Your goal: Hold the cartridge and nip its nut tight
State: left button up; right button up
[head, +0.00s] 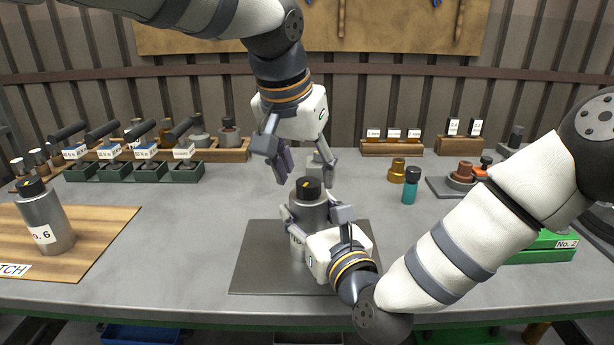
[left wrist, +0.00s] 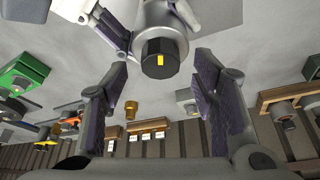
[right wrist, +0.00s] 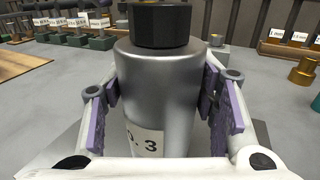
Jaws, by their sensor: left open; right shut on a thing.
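The cartridge (head: 309,215) is a grey metal cylinder standing upright on the dark mat (head: 262,262). Its label, partly hidden in the head view, reads No. 3 in the right wrist view (right wrist: 150,100). A black nut (head: 308,188) with a yellow mark sits on its top; it also shows in the left wrist view (left wrist: 160,58). My right gripper (head: 316,212) is shut around the cartridge's body, pads on both sides. My left gripper (head: 296,168) is open and empty, pointing down just above the nut, its fingers apart and not touching it.
Another cartridge labelled No. 6 (head: 45,218) stands on a wooden board (head: 100,225) at the left. A teal bottle (head: 411,185) and a brass part (head: 396,170) stand right of the mat. Racks of tools line the back left. The bench front left of the mat is clear.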

pick_arm(q)
jog(key=shift+x, duration=1.1)
jog(key=shift+w, duration=0.1)
jog(key=c, duration=1.2)
jog(key=shift+o, duration=0.2)
jog(key=shift+m, duration=0.3)
jog(key=shift+a+m+g+h, duration=0.1)
jog(key=shift+m+g+h, duration=0.25)
jog(key=shift+m, duration=0.9)
jog(key=shift+m+g+h, duration=0.25)
jog(key=shift+m+h, duration=0.2)
jog(key=shift+m, duration=0.8)
